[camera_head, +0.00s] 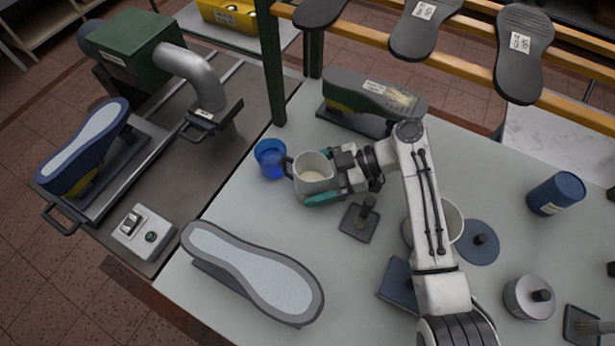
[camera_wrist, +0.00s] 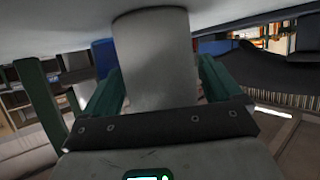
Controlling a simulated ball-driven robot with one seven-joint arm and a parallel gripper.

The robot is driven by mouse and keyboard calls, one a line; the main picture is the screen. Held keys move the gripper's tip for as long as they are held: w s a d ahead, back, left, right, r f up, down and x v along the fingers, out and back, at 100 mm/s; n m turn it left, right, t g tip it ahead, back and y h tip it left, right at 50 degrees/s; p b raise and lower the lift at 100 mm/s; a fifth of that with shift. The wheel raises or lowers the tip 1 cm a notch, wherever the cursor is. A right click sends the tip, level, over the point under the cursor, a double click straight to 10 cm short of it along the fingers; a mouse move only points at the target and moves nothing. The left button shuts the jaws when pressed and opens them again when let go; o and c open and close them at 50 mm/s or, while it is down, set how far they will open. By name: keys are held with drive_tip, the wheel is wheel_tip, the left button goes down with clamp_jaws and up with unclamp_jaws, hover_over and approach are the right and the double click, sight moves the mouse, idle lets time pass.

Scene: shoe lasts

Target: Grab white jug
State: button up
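The white jug (camera_head: 314,174) stands upright on the pale table, its open top showing a cream inside. Its dark handle (camera_head: 288,167) points left, away from my gripper. My gripper (camera_head: 322,178) reaches in from the right, with one teal finger along the jug's near side and the other at its far side. In the wrist view the jug's plain white wall (camera_wrist: 155,60) fills the space between the two green fingers (camera_wrist: 160,75). The fingers are very close to the wall; I cannot tell whether both press on it.
A blue cup (camera_head: 270,158) stands just left of the handle. A green-sided shoe last (camera_head: 372,98) lies behind my gripper. A small dark stand (camera_head: 360,218) is close in front of it, and a grey shoe form (camera_head: 255,275) lies at the front left.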

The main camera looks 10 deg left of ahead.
drive_tip(key=c, duration=0.9)
drive_tip(key=shift+r, duration=0.15)
drive_tip(key=shift+c, duration=0.2)
